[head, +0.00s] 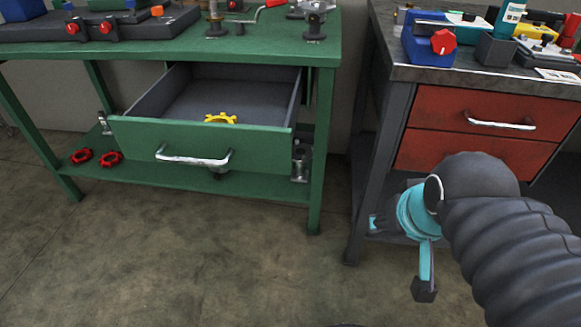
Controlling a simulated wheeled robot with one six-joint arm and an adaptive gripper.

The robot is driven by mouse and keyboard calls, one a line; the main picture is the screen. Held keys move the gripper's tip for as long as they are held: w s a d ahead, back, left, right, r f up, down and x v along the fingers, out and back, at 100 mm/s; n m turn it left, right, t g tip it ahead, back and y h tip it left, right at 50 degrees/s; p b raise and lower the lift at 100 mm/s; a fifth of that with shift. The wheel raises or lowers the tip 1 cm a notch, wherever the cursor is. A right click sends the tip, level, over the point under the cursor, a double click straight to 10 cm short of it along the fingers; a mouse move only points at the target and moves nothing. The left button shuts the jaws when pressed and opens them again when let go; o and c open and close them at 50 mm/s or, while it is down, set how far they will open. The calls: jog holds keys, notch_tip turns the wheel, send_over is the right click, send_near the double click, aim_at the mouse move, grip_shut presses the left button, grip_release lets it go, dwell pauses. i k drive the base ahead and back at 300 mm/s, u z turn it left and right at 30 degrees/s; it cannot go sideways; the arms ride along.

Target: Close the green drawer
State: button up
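The green drawer (133,138) is pulled well out from under the green workbench (325,120). Its front panel carries a silver bar handle (195,160), and its grey inside shows from above. A yellow knob-like part (220,118) shows just behind the front panel. My dark ribbed arm hides part of the gripper.
A grey bench (440,76) with closed red drawers (470,117) stands at the right, with tools on top. Red wheels (95,157) lie on the green bench's lower shelf. The floor (190,265) in front of the green drawer is clear.

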aim_at(166, 125)
jog(key=u, duration=1.25)
jog(key=k, duration=0.5)
jog(key=z, duration=1)
jog(key=i, duration=0.6)
jog(key=u, duration=1.3)
